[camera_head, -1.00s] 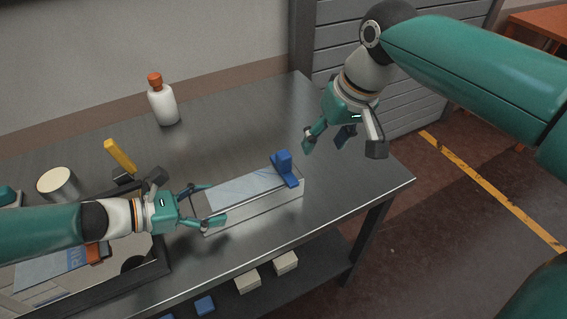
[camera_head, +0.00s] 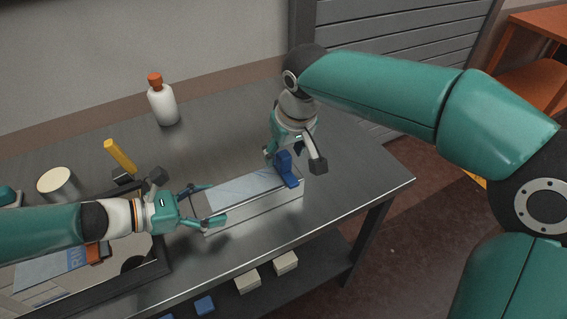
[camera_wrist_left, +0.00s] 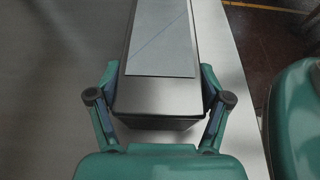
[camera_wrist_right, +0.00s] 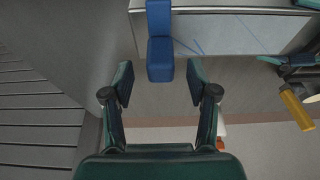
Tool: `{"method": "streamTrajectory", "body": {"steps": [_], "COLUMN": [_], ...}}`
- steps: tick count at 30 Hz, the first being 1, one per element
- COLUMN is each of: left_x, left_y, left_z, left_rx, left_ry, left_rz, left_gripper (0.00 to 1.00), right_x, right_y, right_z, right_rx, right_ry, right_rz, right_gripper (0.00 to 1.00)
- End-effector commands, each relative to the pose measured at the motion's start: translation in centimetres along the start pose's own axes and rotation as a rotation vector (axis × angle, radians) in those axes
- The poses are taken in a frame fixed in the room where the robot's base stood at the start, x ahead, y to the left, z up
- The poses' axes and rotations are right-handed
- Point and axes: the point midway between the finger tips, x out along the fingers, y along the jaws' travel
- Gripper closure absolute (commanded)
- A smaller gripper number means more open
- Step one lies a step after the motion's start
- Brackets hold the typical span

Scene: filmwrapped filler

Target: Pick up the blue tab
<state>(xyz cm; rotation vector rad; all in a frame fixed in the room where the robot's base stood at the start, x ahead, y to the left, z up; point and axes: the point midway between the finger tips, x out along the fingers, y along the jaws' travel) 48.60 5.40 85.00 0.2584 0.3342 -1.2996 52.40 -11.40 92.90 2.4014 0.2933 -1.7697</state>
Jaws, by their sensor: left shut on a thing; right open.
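The blue tab (camera_head: 286,167) stands at the right end of a long metal block (camera_head: 254,209) with a pale film sheet (camera_head: 243,190) on top. It also shows in the right wrist view (camera_wrist_right: 160,42), at the top centre. My right gripper (camera_head: 284,158) is open and empty beside the tab, on its far side. In the right wrist view the tab is ahead of the open fingers (camera_wrist_right: 160,85), between their lines. My left gripper (camera_head: 207,206) is shut on the block's left end, with one finger on each side in the left wrist view (camera_wrist_left: 160,95).
A white bottle with an orange cap (camera_head: 162,103) stands at the back of the table. A yellow-handled tool (camera_head: 120,156), a round white-topped can (camera_head: 56,184) and a dark-edged tray (camera_head: 160,262) are at the left. Pale and blue blocks (camera_head: 247,281) lie on the lower shelf.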

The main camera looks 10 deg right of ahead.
Motion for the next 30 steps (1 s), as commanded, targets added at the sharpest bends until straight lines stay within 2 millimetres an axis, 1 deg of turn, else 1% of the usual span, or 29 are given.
{"method": "streamTrajectory", "body": {"steps": [1,3,7,10,16,23,24,26,27,30], "left_x": [0.0,0.0,0.0,0.0,0.0,0.0,0.0,0.0,0.0,0.0], "left_y": [0.0,0.0,0.0,0.0,0.0,0.1,0.1,0.1,0.1,0.1], "left_z": [0.0,0.0,0.0,0.0,0.0,0.0,0.0,0.0,0.0,0.0], "left_rx": [-0.002,-0.001,-0.001,-0.002,-0.002,-0.002,-0.002,-0.002,-0.002,-0.002], "left_ry": [0.000,0.000,0.001,0.001,0.001,0.001,0.001,0.001,0.001,0.001], "left_rz": [0.001,0.001,0.001,0.001,0.002,0.002,0.002,0.002,0.002,0.002], "left_gripper": [0.82,0.82,0.82,0.82,0.82,0.82,0.82,0.82,0.82,0.82], "right_x": [0.9,2.0,3.5,3.9,3.9,3.9,3.9,3.9,3.9,3.9], "right_y": [0.0,0.0,0.0,0.0,0.0,0.0,0.0,0.0,0.0,0.0], "right_z": [0.0,-0.2,-0.2,-0.2,-0.2,-0.2,-0.2,-0.2,-0.2,-0.2], "right_rx": [0.000,0.000,0.000,-0.001,0.000,0.000,0.000,0.000,0.000,0.000], "right_ry": [-0.005,-0.005,-0.003,-0.002,-0.001,-0.001,-0.001,-0.001,0.000,0.000], "right_rz": [0.000,0.000,0.000,0.000,0.000,0.000,0.000,0.000,0.000,0.000], "right_gripper": [0.42,0.42,0.42,0.42,0.42,0.80,0.87,0.97,1.00,1.00]}}
